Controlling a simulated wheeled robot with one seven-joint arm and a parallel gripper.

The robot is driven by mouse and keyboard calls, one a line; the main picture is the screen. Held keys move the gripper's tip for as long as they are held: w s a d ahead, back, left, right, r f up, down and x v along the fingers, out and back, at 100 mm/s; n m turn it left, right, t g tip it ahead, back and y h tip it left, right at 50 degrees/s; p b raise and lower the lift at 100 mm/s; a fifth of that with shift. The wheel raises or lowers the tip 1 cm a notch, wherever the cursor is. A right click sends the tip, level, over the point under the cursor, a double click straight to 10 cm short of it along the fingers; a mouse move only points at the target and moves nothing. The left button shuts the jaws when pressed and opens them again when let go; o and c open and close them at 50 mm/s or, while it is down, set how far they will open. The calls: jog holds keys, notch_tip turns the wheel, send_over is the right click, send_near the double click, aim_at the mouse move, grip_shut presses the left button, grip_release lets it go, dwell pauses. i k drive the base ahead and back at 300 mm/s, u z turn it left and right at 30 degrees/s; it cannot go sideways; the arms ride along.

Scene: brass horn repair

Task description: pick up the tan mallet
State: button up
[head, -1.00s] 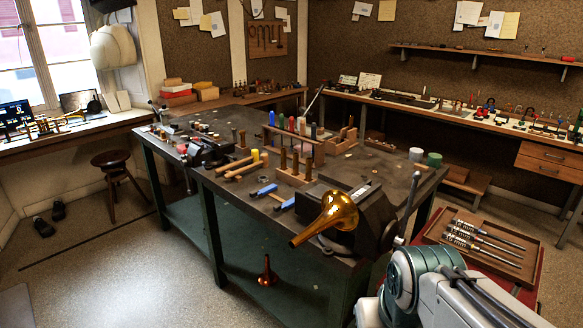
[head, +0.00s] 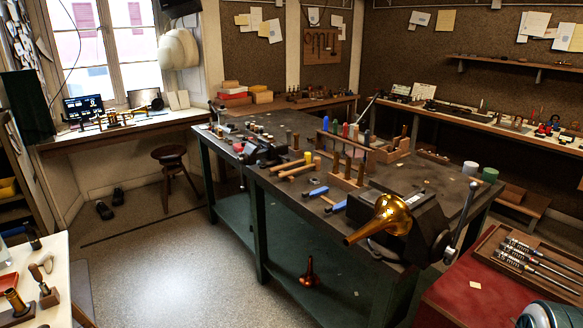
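Two wooden-handled mallets lie side by side on the dark workbench (head: 240,158), left of the wooden tool block. One has a yellow head (head: 308,157). The one nearer me, with a tan handle and a tan-looking head, appears to be the tan mallet (head: 297,172); it is small here and its head partly merges with the yellow one. Blue-handled tools lie nearer the bench's front edge. My gripper is not in view; only a piece of my arm shows at the bottom right corner.
A brass horn bell (head: 382,222) sticks out from the vise at the bench's front corner. A red-topped stand with a tool tray (head: 487,255) is at the right. A stool (head: 170,155) stands at left. A white table (head: 50,300) is at near left. Floor between is clear.

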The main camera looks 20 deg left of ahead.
aim_at(316, 165)
jog(key=u, duration=0.9)
jog(key=i, duration=0.75)
jog(key=u, duration=1.15)
jog(key=i, duration=1.45)
jog(key=z, duration=0.6)
jog(key=i, duration=1)
jog(key=z, duration=1.35)
jog(key=i, duration=0.35)
jog(key=z, duration=0.35)
